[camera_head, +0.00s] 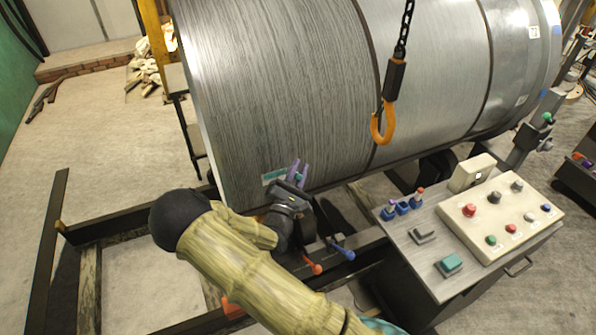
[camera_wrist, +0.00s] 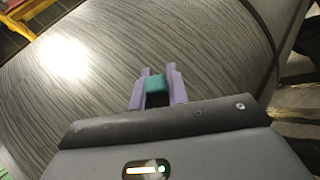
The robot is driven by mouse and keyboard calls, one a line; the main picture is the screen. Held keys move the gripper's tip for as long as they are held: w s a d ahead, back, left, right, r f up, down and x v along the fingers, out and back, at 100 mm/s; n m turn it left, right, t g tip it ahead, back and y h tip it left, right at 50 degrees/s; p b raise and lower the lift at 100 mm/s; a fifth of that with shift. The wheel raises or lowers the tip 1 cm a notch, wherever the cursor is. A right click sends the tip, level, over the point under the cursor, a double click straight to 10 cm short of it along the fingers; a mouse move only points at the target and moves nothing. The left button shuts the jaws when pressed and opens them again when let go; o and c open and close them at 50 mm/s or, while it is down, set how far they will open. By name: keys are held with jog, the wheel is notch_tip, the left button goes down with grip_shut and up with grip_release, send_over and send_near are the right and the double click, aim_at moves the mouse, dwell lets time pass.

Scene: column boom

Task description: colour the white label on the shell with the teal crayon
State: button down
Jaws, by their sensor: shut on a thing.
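The shell (camera_head: 290,80) is a large grey metal cylinder lying on its side; its streaked surface also fills the wrist view (camera_wrist: 90,80). On its lower front, a small label (camera_head: 272,177) shows teal with pale edges; part of it may be hidden by my gripper. My gripper (camera_head: 298,172) has lilac fingers and is shut on the teal crayon (camera_wrist: 157,91), a short block between the fingertips in the wrist view. The gripper is just right of the label, close to the shell. I cannot tell whether the crayon touches the shell. The label is not visible in the wrist view.
An orange hook (camera_head: 382,122) hangs on a chain before the shell, right of my gripper. A control desk (camera_head: 420,262) with buttons stands at lower right. Levers with red (camera_head: 313,268) and blue knobs stand below my gripper. Dark frame beams (camera_head: 48,235) lie left. Floor at far left is open.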

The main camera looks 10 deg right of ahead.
jog(key=shift+a, duration=0.15)
jog(key=shift+s+a, duration=0.2)
jog(key=shift+a, duration=0.45)
jog(key=shift+s+a, duration=0.25)
jog(key=shift+a, duration=0.4)
jog(key=shift+s+a, duration=0.2)
jog(key=shift+a, duration=0.45)
jog(key=a, duration=0.2)
jog(key=s+a, duration=0.1)
jog(key=a, duration=0.1)
jog(key=shift+a, duration=0.1)
jog(key=s+d, duration=0.1)
jog(key=s, duration=0.5)
jog(key=shift+d+p, duration=0.35)
